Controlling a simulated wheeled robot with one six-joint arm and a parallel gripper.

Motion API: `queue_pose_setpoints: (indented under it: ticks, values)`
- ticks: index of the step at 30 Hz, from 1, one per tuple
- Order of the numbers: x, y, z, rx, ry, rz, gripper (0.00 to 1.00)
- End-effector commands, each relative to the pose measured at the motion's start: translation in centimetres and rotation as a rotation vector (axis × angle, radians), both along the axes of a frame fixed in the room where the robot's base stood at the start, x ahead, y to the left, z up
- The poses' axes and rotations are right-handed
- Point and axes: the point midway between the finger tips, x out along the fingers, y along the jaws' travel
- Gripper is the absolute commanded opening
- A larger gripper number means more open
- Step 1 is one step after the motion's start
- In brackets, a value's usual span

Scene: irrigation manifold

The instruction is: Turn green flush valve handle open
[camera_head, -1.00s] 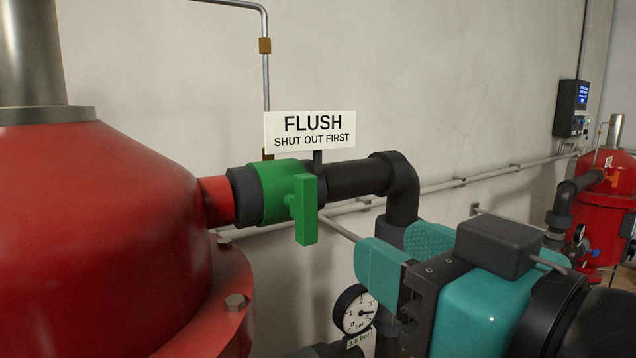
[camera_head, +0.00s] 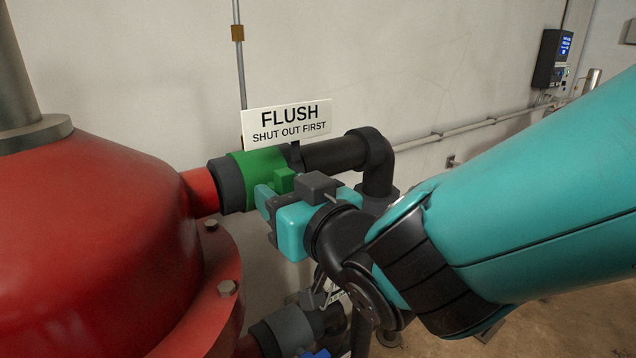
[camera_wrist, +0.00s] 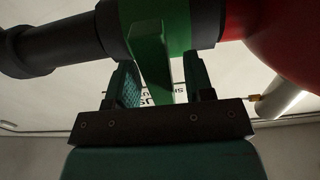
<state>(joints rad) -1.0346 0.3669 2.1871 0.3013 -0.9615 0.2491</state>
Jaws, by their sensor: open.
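The green flush valve (camera_head: 250,168) sits on the pipe between the red tank and a black elbow. Its green handle (camera_head: 284,181) shows only at its top in the head view; my gripper (camera_head: 268,200) hides the lower part. In the wrist view the handle (camera_wrist: 152,55) lies between the two fingers of my gripper (camera_wrist: 162,78). The fingers stand apart, with a visible gap on each side of the handle. The valve body (camera_wrist: 176,28) is just beyond the fingertips.
The red tank (camera_head: 90,230) fills the left, with a bolted flange below. A FLUSH sign (camera_head: 288,122) is above the valve. The black pipe elbow (camera_head: 372,155) is close behind my wrist. A lower grey valve (camera_head: 285,328) with a blue part is beneath. The wall is behind.

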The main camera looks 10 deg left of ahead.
Motion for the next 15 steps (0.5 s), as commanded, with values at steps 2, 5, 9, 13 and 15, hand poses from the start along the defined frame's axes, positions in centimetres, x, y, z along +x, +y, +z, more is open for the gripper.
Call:
queue_pose_setpoints:
  ticks: [2, 5, 9, 13, 15]
  values:
    - [0.03, 0.04, -0.03, 0.000, 0.000, 0.000, 0.48]
    - [0.01, 0.03, -0.03, 0.000, 0.000, 0.000, 0.48]
    - [-0.01, 0.03, -0.02, 0.000, 0.000, 0.001, 0.25]
    - [-0.02, 0.03, -0.01, 0.000, 0.000, 0.001, 0.00]
    - [-0.02, 0.03, -0.01, 0.000, 0.000, 0.000, 0.00]
